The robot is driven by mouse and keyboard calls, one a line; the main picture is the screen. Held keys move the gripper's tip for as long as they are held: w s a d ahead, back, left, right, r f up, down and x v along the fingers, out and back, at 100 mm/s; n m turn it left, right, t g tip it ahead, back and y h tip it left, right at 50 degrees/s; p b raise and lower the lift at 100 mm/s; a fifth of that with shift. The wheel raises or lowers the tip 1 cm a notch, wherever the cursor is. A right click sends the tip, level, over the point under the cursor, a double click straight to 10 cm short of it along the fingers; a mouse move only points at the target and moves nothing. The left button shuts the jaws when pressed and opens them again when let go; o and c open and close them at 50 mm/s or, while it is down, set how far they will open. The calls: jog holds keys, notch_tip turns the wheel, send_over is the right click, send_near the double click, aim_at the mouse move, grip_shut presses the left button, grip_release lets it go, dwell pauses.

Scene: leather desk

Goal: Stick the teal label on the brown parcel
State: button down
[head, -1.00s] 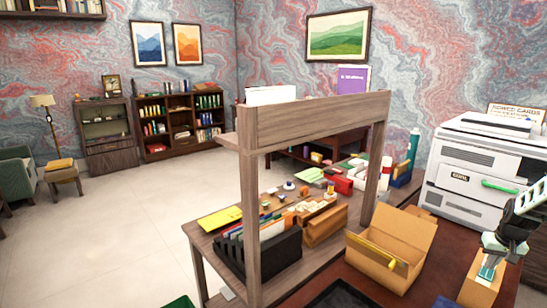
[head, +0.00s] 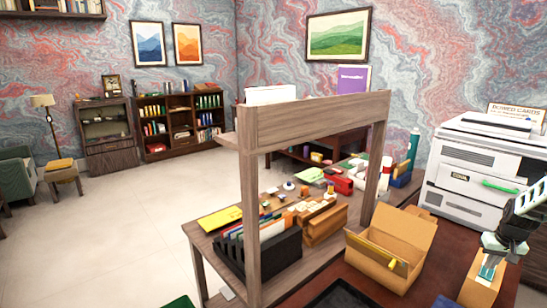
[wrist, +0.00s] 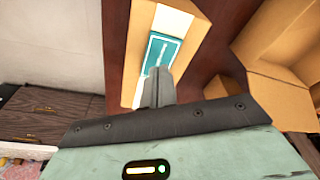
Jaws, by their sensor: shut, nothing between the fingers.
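The brown parcel (head: 473,291) stands at the lower right in the head view, partly cut off by the bottom edge. It also shows in the wrist view (wrist: 196,42), with a pale strip along its top face. The teal label (wrist: 161,51) lies flat on that strip, and its near end is hidden behind my fingers. It shows as a small teal patch in the head view (head: 488,267). My gripper (wrist: 158,78) is shut and empty, its fingertips right at the label. I cannot tell whether they touch it.
An open cardboard box (head: 388,248) stands left of the parcel, with a yellow item at its front. A white printer (head: 478,165) stands behind. A wooden shelf frame (head: 318,117) rises over the left side of the desk, with file holders (head: 262,255) beneath.

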aim_at(487, 272)
jog(key=shift+f+b, duration=0.6)
jog(key=shift+f, duration=0.2)
jog(key=shift+r, duration=0.1)
dwell(0.6)
notch_tip(487, 272, up, 7)
jog(key=p, duration=0.2)
jog(key=shift+p, duration=0.4)
dwell(0.3)
